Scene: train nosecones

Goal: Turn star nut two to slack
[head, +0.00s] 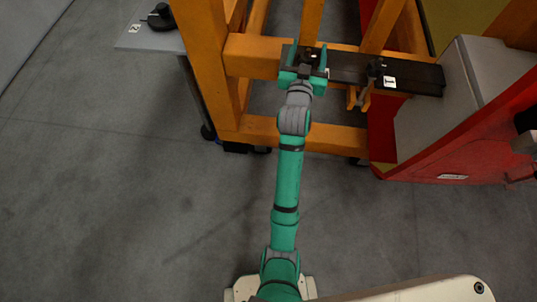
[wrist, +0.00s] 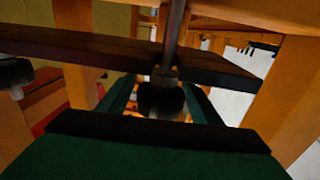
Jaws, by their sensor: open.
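My gripper (head: 304,72) is at the dark bar on the orange frame, with its green fingers to either side of a dark star nut (head: 309,57). In the wrist view this black nut (wrist: 162,101) sits between the open fingers of my gripper (wrist: 162,104), below the bar and on an upright rod (wrist: 172,38). The fingers look apart from the nut, though contact is hard to judge. A label beside it is mostly hidden. A second star nut (head: 375,68), by the label "1" (head: 389,82), is to the right; it also shows in the wrist view (wrist: 14,74).
The dark bar (head: 425,80) lies across the orange frame (head: 250,55). A red body with a grey block (head: 480,65) stands at the right. A grey table (head: 150,40) with a black object (head: 159,17) is at upper left. Grey floor in front is clear.

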